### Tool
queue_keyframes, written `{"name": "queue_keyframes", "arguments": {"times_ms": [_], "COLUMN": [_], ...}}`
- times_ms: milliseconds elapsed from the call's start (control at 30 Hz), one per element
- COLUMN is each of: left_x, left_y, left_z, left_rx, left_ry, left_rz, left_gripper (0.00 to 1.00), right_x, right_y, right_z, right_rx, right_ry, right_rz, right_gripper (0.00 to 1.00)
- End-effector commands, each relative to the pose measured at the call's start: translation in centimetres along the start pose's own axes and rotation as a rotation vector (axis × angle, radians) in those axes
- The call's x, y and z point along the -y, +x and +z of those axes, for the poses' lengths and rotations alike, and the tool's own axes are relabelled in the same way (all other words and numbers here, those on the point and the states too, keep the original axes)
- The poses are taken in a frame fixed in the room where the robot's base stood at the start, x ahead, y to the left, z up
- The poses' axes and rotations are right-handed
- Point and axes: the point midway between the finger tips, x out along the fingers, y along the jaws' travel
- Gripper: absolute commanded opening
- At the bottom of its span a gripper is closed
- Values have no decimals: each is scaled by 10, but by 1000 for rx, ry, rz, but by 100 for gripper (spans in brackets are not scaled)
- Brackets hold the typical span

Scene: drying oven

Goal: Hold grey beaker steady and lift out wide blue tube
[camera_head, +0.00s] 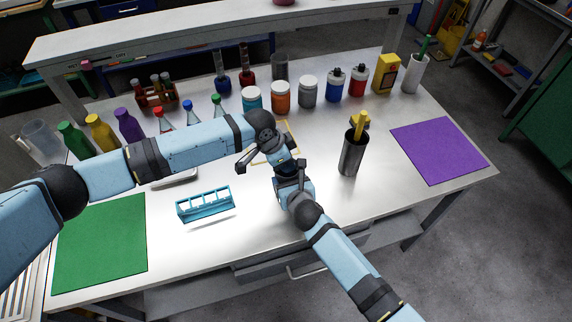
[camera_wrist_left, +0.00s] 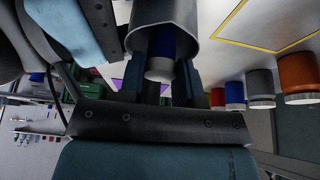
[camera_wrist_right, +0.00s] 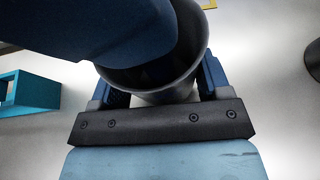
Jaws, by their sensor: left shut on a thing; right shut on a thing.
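The grey beaker (camera_wrist_right: 188,90) is upright in the right wrist view, with my right gripper (camera_wrist_right: 163,88) shut around its wall. The wide blue tube (camera_wrist_left: 161,42) has a pale grey end and shows at the beaker mouth in the left wrist view, where the beaker (camera_wrist_left: 190,22) is also seen. My left gripper (camera_wrist_left: 161,72) is shut on the tube, one finger on each side. How deep the tube sits is hidden. In the head view, my left gripper (camera_head: 284,160) is above my right gripper (camera_head: 290,178); the arms hide the beaker and tube there.
An empty blue rack (camera_head: 205,205) stands left of the grippers, near a green mat (camera_head: 100,245). A dark metal cup (camera_head: 350,158) with yellow contents stands to the right, before a purple mat (camera_head: 440,150). Several jars (camera_head: 281,98) and bottles line the back.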

Motion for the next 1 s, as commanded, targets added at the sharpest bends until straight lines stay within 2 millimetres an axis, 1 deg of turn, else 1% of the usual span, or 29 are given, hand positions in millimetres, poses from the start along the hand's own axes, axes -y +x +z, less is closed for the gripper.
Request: {"name": "queue_keyframes", "arguments": {"times_ms": [300, 433, 600, 833, 867, 900, 967, 1000], "left_x": [0, 0, 0, 0, 0, 0, 0, 0], "left_y": [-56, -75, -87, -88, -88, -88, -88, -88], "left_z": [-24, -32, -36, -37, -37, -37, -37, -37], "left_rx": [-3, -2, -1, -1, -1, -1, -1, -1], "left_ry": [2, 1, 2, 1, 1, 1, 1, 1], "left_rz": [-2, -1, 0, 0, 0, 0, 0, 0], "left_gripper": [0, 0, 0, 0, 0, 0, 0, 0], "right_x": [0, 0, 0, 0, 0, 0, 0, 0], "right_y": [0, 0, 0, 0, 0, 0, 0, 0], "right_z": [0, 0, 0, 0, 0, 0, 0, 0], "right_rx": [-1, -1, -1, -1, -1, -1, -1, -1], "right_ry": [0, 0, 0, 0, 0, 0, 0, 0], "right_rz": [0, 0, 0, 0, 0, 0, 0, 0], "right_gripper": [48, 48, 48, 48, 73, 82, 96, 100]}}
